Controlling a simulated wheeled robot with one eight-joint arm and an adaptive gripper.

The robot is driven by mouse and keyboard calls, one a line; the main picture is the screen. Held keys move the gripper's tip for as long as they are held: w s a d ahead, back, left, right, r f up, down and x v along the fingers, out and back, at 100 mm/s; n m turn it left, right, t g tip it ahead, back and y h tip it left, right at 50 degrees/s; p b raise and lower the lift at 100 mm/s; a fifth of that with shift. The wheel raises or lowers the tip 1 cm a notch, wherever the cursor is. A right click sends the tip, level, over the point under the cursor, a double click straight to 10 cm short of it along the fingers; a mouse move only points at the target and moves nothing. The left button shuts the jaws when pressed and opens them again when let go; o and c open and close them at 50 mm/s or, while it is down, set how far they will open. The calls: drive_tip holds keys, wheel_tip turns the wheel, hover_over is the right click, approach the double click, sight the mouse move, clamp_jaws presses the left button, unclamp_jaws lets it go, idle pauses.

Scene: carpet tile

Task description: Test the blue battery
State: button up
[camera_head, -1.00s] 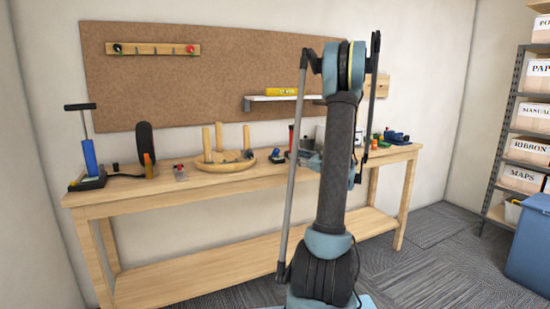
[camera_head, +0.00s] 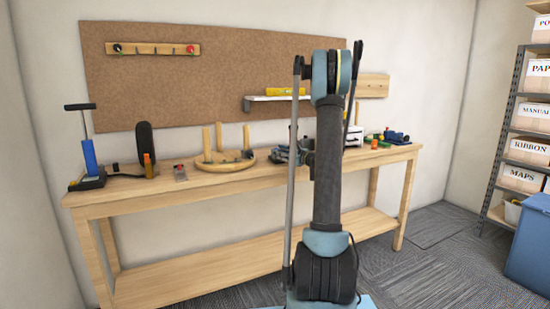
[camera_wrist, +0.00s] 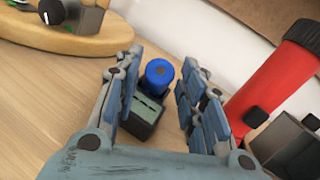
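The blue battery (camera_wrist: 159,73) shows in the wrist view as a short blue cylinder with a dark round spot. It is at the far end of a small dark grey-green box (camera_wrist: 146,110); I cannot tell whether it sits in it or stands behind it. My gripper (camera_wrist: 160,92) is open, with one finger left of the battery and box and one right, gaps showing on both sides. In the head view my gripper (camera_head: 285,155) is low over the bench, right of the round wooden stand. I cannot make out the battery there.
A red cylinder (camera_wrist: 275,72) and a grey open-topped part (camera_wrist: 287,145) are close right of my fingers. The round wooden stand (camera_head: 225,166) with upright pegs is to the left. A blue-handled pump-like tool (camera_head: 90,158) stands at the workbench's (camera_head: 130,193) left end.

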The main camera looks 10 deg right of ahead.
drive_tip(key=shift+w+a, duration=0.25)
drive_tip(key=shift+w, duration=0.05)
clamp_jaws()
